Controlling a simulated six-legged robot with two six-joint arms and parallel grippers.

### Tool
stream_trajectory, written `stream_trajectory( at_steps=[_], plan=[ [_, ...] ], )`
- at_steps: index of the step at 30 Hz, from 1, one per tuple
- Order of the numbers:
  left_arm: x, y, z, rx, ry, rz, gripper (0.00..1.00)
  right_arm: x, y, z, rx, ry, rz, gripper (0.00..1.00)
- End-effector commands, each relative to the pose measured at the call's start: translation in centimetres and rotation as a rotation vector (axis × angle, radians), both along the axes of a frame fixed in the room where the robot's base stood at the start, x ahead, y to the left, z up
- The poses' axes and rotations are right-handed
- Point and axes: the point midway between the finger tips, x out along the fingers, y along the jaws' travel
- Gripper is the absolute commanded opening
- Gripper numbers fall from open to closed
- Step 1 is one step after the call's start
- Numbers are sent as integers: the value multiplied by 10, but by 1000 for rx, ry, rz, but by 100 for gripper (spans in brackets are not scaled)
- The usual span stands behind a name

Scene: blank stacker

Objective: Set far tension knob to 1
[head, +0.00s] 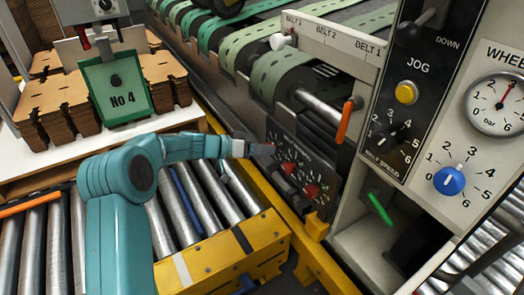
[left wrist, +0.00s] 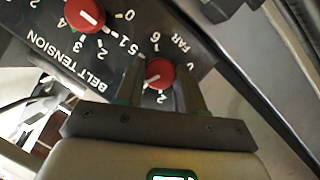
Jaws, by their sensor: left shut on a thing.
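A dark panel marked BELT TENSION (left wrist: 58,48) carries red knobs with white number scales. The far tension knob (left wrist: 160,73), red with FAR printed beside it, sits between the fingers of my left gripper (left wrist: 161,88) in the left wrist view. The gripper is shut on this knob. A short white mark shows on the knob's lower left, but the fingers cover part of its scale, so I cannot tell the exact reading. In the head view my left gripper (head: 264,149) reaches the panel's upper left end and largely hides the far knob.
Another red knob (left wrist: 85,15) is close beside the left finger. In the head view, red knobs (head: 289,168) and (head: 312,190) sit lower on the panel. A yellow rail (head: 262,185) and an orange lever (head: 347,119) are nearby. A blue knob (head: 449,180) is at right.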

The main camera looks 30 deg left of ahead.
Motion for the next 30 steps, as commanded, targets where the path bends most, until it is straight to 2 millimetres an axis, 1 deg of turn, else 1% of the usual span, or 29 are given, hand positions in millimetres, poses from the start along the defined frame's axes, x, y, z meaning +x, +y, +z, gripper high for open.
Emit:
stream_trajectory(
  at_steps=[1, 12, 30],
  plan=[
    [0, 1, -3, -37, 23, 0, 8, 1, 0, -2, -1, -3, 0, 41],
    [1, 2, -3, -341, 202, -1, 8, 5, -1, -6, -3, -16, -2, 41],
    [1, 3, -6, -833, 491, 1, 8, 4, -1, -5, -2, -13, -2, 41]
  ],
)
